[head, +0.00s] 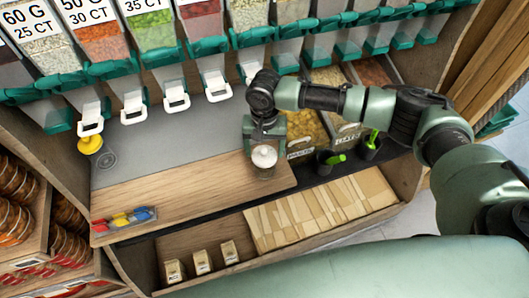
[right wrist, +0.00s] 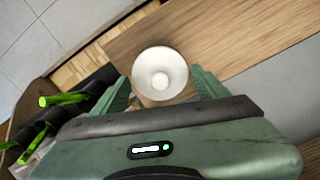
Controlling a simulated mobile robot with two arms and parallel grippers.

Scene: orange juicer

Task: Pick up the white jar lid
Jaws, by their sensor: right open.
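The white jar lid (head: 264,156) sits on a small glass jar (head: 265,172) near the right end of the wooden counter. In the right wrist view the round white lid (right wrist: 160,73), with a knob in its middle, lies between the fingers. My right gripper (head: 264,147) is open above and around the lid, pointing down. In the right wrist view its two green fingers (right wrist: 158,90) stand apart on either side of the lid, with a gap to it. The jar body is mostly hidden beneath the lid. My left gripper is not in view.
Dispensers with white spouts (head: 176,97) line the back. Right of the jar are bins and dark holders with green-handled scoops (head: 334,159). A tray of colored items (head: 124,218) lies at the counter's left. The wooden counter (head: 190,190) is clear between.

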